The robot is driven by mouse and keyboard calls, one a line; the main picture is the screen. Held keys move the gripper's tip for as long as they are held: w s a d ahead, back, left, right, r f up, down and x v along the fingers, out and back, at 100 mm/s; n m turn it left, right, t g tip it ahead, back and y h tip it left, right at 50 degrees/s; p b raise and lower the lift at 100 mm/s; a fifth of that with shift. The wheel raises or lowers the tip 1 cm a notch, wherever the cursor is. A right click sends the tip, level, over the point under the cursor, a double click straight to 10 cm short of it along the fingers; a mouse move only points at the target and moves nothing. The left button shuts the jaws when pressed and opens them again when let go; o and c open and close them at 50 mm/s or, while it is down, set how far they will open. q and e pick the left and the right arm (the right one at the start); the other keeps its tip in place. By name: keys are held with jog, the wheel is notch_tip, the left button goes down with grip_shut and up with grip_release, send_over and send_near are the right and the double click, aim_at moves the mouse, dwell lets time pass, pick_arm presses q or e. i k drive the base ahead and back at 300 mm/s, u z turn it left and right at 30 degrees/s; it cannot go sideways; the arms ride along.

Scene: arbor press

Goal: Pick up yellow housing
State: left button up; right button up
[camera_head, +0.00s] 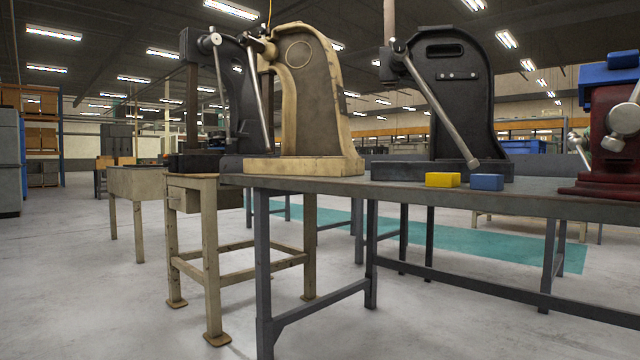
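The yellow housing (443,180) is a small yellow block lying on the grey metal table (330,186), near its front edge. A blue block (487,182) of similar size lies just to its right with a small gap. Neither of my grippers shows in the head view.
A cream arbor press (310,110) stands left on the table and a red machine (610,130) stands at the right end. A beige stand (210,240) adjoins the table's left end. The floor (120,290) at front left is clear.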

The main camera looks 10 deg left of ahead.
aim_at(450, 180)
jog(key=u, duration=4.25)
jog(key=i, duration=0.25)
jog(key=z, duration=2.85)
jog(key=i, duration=1.4)
jog(key=z, duration=0.45)
